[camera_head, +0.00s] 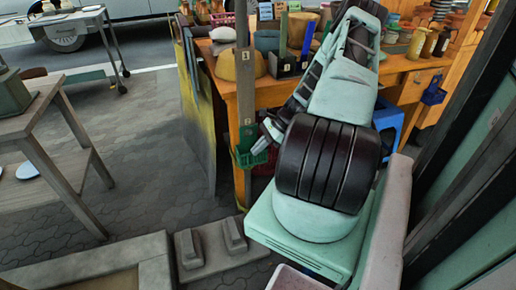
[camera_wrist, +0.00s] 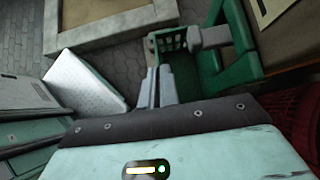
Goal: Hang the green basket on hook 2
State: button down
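The green basket (camera_head: 249,157) is low at the front of an upright wooden post (camera_head: 245,85), in front of the orange workbench. In the wrist view the basket (camera_wrist: 178,48) has a perforated wall and a wider green part to its right. My gripper (camera_head: 262,142) is at the basket's upper right edge. In the wrist view its fingers (camera_wrist: 161,86) are close together at the basket's near rim and look shut on it. The post bears small number tags, one high (camera_head: 246,56) and one just above the basket (camera_head: 248,121); I cannot read them surely. The hook is not clearly visible.
The orange workbench (camera_head: 284,85) holds jars, bowls and boxes behind the post. A red mesh container (camera_wrist: 298,112) is at the right in the wrist view. A blue stool (camera_head: 389,118) stands right of my arm.

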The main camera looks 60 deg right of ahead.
jog(key=c, duration=1.6)
grip_release()
jog(key=p+v, duration=0.1)
jog(key=v, duration=1.6)
jog(key=shift+d+r, duration=0.1)
jog(key=shift+d, duration=0.05)
jog(key=shift+s, duration=0.15)
